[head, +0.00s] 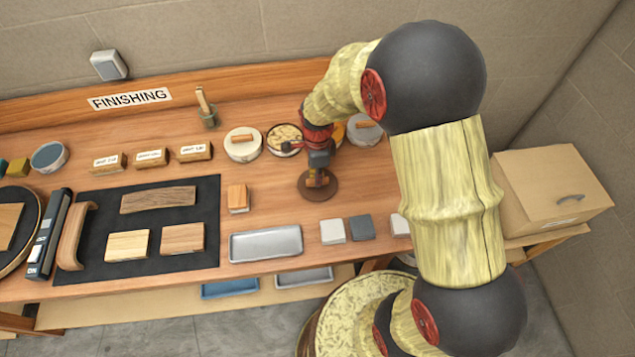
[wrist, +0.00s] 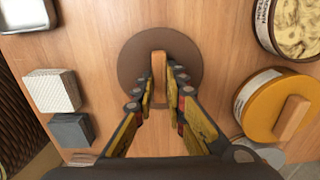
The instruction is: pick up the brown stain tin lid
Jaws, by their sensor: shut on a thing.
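The brown stain tin lid (head: 318,188) is a flat dark brown disc with an upright wooden grip on top. In the head view it is at the middle of the bench, below my gripper (head: 317,178). In the wrist view the lid (wrist: 135,60) lies straight ahead, with its wooden handle (wrist: 159,72) between the two fingers of my gripper (wrist: 159,92). The fingers are shut on the handle. The lid looks to be at or very near the bench top; I cannot tell whether there is a gap under it.
A yellow tin (wrist: 262,105) with a wooden-handled lid stands close by, beside an open tin (head: 284,139) of pale contents and a white-lidded tin (head: 243,146). A metal tray (head: 265,244), a white block (head: 332,231) and a grey block (head: 361,227) lie along the front edge.

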